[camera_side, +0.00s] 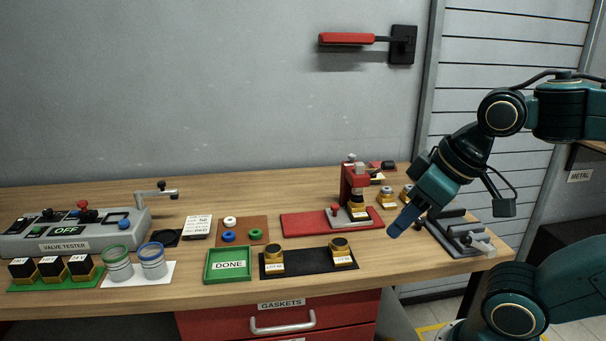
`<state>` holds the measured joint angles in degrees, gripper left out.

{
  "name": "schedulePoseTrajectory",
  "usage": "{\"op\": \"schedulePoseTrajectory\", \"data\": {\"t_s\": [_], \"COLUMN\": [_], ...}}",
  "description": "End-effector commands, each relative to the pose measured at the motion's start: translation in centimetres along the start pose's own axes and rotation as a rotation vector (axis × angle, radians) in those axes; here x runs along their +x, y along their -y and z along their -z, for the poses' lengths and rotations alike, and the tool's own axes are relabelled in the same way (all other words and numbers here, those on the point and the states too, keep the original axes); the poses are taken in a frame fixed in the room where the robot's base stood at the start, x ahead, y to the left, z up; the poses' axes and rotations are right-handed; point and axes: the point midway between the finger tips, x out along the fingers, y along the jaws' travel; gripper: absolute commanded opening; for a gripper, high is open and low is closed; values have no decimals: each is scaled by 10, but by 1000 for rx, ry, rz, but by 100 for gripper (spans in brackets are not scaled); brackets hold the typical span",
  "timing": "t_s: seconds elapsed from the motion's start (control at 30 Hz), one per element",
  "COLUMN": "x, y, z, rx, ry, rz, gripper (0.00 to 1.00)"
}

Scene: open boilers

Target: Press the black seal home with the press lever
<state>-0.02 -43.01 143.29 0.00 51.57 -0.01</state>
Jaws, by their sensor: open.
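The red press (349,181) stands on a red base plate (304,224) at the right of the bench. A brass part with a dark top (357,210) sits under the press head. The black seal is too small to tell apart from this dark top. My gripper (400,225) is to the right of the press, angled down and left, apart from the lever and lower than it. Its jaws are open, with nothing seen between them, though the gap is hard to make out.
Brass parts (387,197) stand behind my gripper, and a grey metal fixture (455,235) is to its right. A black mat (307,262) with two brass parts, a green DONE tray (228,265) and a valve tester (75,232) lie left. A red-handled lever (347,39) is on the wall.

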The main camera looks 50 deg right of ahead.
Motion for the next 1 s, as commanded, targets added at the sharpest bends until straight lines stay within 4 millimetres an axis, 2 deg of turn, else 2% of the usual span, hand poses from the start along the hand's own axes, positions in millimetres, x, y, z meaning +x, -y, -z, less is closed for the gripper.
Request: {"op": "schedulePoseTrajectory", "data": {"t_s": [0.27, 0.5, 0.57, 0.77, 1.0], "x": [0, -3, -5, -17, -37], "y": [0, -6, -11, -44, -117], "z": [0, 9, 16, 55, 108], "rx": [0, 28, 52, 183, 406], "ry": [0, -3, -5, -15, -37], "rz": [0, -16, -30, -105, -234], "gripper": [47, 0, 0, 0, 0]}}
